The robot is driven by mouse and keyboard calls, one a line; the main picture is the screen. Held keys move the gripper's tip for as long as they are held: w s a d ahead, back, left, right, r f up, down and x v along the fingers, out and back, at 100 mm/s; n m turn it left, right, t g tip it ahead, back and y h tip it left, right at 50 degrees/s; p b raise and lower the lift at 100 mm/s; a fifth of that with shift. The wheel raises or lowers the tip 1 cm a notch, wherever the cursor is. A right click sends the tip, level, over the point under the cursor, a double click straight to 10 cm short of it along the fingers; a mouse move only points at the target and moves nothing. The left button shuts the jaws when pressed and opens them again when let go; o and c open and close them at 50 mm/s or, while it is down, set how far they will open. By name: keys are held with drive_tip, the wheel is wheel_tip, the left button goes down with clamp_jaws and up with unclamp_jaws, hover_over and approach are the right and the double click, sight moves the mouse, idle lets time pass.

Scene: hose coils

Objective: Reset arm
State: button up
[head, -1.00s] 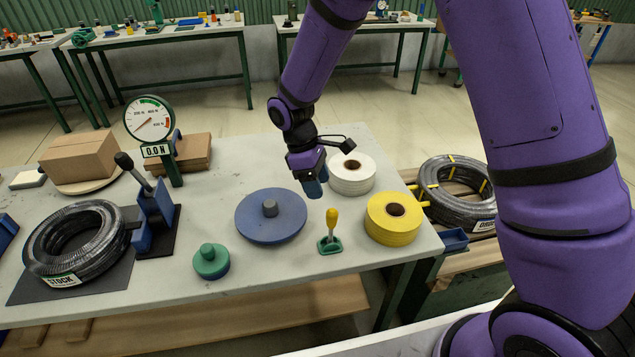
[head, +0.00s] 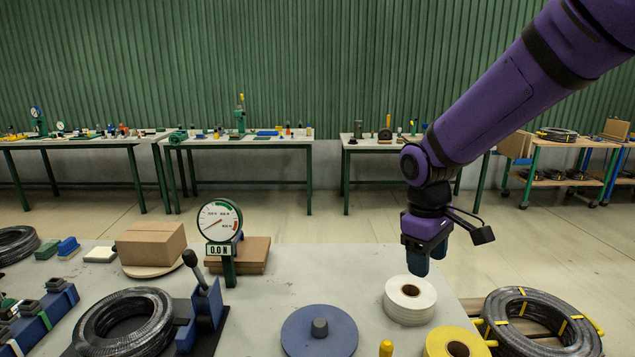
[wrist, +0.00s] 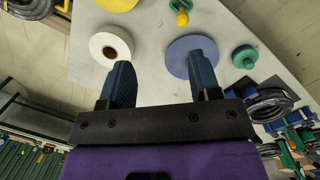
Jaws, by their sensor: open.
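My gripper (head: 426,262) hangs from the purple arm above the table's back edge, just above and behind the white tape roll (head: 410,300) in the head view. In the wrist view my gripper (wrist: 163,82) shows two blue fingers spread apart with nothing between them. The white roll (wrist: 97,46) lies beyond the left finger there, and the blue disc (wrist: 178,58) lies partly behind the right finger. The fingers touch nothing that I can see.
The table (head: 372,268) also holds a yellow roll (head: 436,343), a blue disc (head: 300,335), a dial gauge (head: 220,221), a cardboard box (head: 150,243) and a black hose coil (head: 125,322). Another coil (head: 520,318) lies at the right. Floor is free behind the table.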

drive_tip(key=s+d+r+m+t, duration=0.2)
drive_tip(key=s+d+r, duration=0.1)
drive_tip(key=s, duration=0.3)
drive_tip(key=s+d+r+m+t+y, duration=0.1)
drive_tip(key=s+d+r+m+t, duration=0.1)
drive_tip(key=s+r, duration=0.4)
drive_tip(key=s+d+r+m+t, duration=0.1)
drive_tip(key=s+d+r+m, duration=0.3)
drive_tip(key=s, duration=0.4)
drive_tip(key=shift+d+r+t, duration=0.2)
drive_tip(key=shift+d+t, duration=0.2)
drive_tip(key=shift+d, duration=0.25)
